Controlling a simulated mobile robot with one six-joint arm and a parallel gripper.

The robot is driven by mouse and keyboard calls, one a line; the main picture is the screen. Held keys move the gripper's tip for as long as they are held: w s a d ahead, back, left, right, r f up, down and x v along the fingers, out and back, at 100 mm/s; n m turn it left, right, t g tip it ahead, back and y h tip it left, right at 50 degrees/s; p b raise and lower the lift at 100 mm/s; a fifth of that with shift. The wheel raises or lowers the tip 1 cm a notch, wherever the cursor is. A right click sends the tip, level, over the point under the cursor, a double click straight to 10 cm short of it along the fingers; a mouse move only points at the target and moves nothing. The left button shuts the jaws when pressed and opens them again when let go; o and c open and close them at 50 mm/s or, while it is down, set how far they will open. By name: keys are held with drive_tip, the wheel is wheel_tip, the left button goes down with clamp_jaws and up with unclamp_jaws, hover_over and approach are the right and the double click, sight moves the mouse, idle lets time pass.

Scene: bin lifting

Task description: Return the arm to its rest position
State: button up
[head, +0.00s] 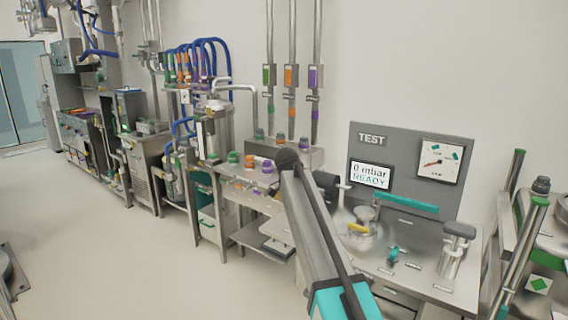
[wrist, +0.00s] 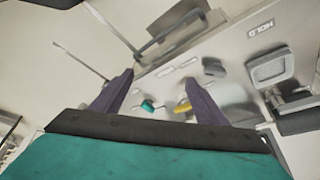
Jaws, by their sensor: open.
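My gripper (wrist: 160,80) is open in the wrist view, with two dark fingers spread apart and nothing held between them. Beyond and between the fingers lies a bench top with a small teal knob (wrist: 148,105) and a yellow handle (wrist: 182,107); the fingers appear apart from both. In the head view my arm (head: 315,225) is extended, rising from the bottom centre to a dark joint beside the test bench. My gripper cannot be made out clearly there. The bench's teal knob (head: 392,255) and yellow handle (head: 358,228) show to the right of my arm.
The test bench has a grey panel (head: 375,146) with a screen reading "0 mbar READY" (head: 370,176) and a dial (head: 440,162). A teal bar (head: 405,202) and a grey cylinder (head: 451,262) stand near it. Racks and pipework line the wall leftward. The floor (head: 120,250) at left is mostly clear.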

drive_tip(key=s+d+f+g, duration=0.1)
drive_tip(key=s+d+f, duration=0.25)
drive_tip(key=f, duration=0.65)
drive_tip(key=s+d+f+g, duration=0.2)
drive_tip(key=s+f, duration=0.2)
drive_tip(key=f, duration=0.7)
drive_tip(key=s+d+f+g, duration=0.1)
drive_tip(key=s+d+f, duration=0.25)
drive_tip(key=f, duration=0.65)
drive_tip(key=s+d+f+n+g+y, duration=0.1)
drive_tip(key=s+d+f+n+g, duration=0.15)
drive_tip(key=s+f, duration=1.45)
drive_tip(key=s+a+f+n+y, duration=0.1)
drive_tip(key=s+f+n, duration=0.2)
drive_tip(key=s, duration=0.5)
drive_tip(key=s+a+f+n+y, duration=0.1)
drive_tip(key=s+f+n, duration=0.3)
drive_tip(key=s, duration=0.5)
drive_tip(key=s+a+f+n+y, duration=0.1)
drive_tip(key=s+a+f+n, duration=0.1)
drive_tip(key=s+n, duration=0.5)
drive_tip(key=shift+s+a+f+y, duration=0.3)
drive_tip(key=shift+s+f, duration=0.35)
drive_tip(key=shift+s, duration=0.1)
